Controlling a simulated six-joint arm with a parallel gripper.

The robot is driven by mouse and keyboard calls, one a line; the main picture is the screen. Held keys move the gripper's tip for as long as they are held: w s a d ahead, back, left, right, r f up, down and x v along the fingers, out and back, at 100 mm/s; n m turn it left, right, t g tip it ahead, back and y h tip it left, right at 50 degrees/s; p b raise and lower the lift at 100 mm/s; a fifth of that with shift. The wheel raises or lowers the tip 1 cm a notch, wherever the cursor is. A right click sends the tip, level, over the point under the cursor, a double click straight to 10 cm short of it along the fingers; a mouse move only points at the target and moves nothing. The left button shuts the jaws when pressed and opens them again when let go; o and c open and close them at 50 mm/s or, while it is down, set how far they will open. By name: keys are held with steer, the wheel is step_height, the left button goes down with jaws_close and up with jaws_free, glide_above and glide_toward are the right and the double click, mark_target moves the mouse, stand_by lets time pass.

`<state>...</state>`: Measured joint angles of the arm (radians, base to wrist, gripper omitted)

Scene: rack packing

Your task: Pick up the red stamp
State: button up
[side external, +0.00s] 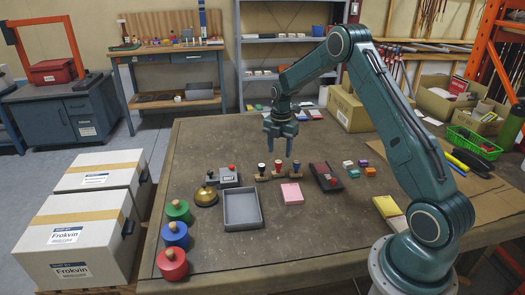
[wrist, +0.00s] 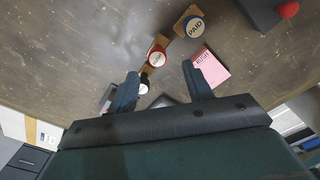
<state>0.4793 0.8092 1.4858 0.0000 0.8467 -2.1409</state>
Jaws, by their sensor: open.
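The red stamp (side external: 278,166) stands upright in the middle of a wooden holder (side external: 276,178), between a black stamp (side external: 261,169) and a blue stamp (side external: 296,166). In the wrist view the red stamp's round top (wrist: 157,54) lies just beyond the fingertips, with the blue stamp marked PAID (wrist: 195,26) farther up and the dark stamp (wrist: 143,87) between the fingers in the picture. My gripper (side external: 281,134) is open and empty, above and behind the holder, apart from the stamps. Its two fingers also show in the wrist view (wrist: 160,78).
Small coloured blocks (side external: 364,168) lie to the right. The table behind the holder is mostly clear.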

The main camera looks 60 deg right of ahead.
mark_target(278, 162)
steer(key=shift+f, duration=0.7)
steer(key=shift+w+f, duration=0.15)
steer(key=shift+f, duration=2.45)
steer(key=c, duration=1.1)
steer(key=shift+o, duration=0.2)
steer(key=shift+r, duration=0.2)
step_height(278, 162, up, 20)
steer(key=shift+f, duration=0.15)
